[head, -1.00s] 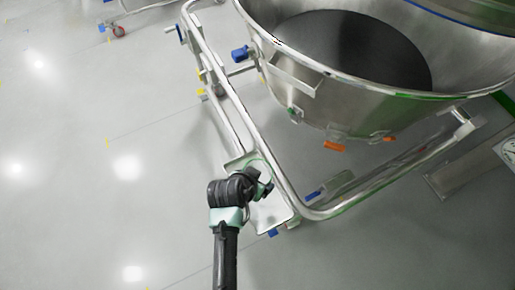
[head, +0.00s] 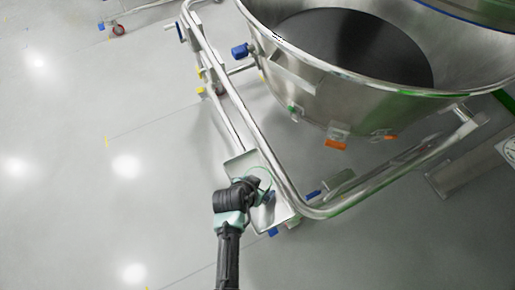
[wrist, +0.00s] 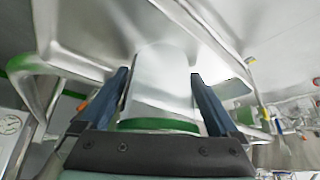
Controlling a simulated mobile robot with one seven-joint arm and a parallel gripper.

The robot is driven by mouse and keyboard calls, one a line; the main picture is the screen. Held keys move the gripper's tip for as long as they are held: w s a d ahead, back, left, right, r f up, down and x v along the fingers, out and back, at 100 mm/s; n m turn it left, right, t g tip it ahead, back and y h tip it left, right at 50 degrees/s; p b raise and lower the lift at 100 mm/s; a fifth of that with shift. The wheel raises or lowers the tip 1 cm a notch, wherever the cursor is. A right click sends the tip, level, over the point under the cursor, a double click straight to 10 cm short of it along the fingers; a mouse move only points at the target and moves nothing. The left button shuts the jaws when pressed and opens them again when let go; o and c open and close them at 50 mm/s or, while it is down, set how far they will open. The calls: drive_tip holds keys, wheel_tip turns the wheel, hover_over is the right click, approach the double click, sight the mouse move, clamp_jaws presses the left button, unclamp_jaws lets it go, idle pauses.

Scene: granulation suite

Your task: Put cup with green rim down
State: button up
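The cup with green rim (wrist: 160,90) is a pale, see-through cup between the two blue fingers of my gripper (wrist: 161,78) in the wrist view. Its green rim faces my palm, and its far end points at a shiny metal tray. The fingertips lie against its sides. In the head view my gripper (head: 268,195) is over the small metal tray (head: 279,211) on the cart frame. A thin green arc of the cup's rim shows there, partly hidden by my wrist. I cannot tell whether the cup touches the tray.
A large steel bowl (head: 300,85) stands in a tubular frame (head: 228,95) just beyond the tray. The frame's rail runs close beside my gripper. Blue and orange fittings hang below the bowl. The grey floor (head: 90,200) to the left is clear.

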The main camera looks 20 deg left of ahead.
drive_tip(key=shift+r, duration=0.1)
drive_tip(key=shift+r, duration=0.2)
drive_tip(key=p+v, duration=0.2)
drive_tip(key=v, duration=0.9)
drive_tip(key=shift+s+r, duration=0.2)
drive_tip(key=shift+r, duration=0.15)
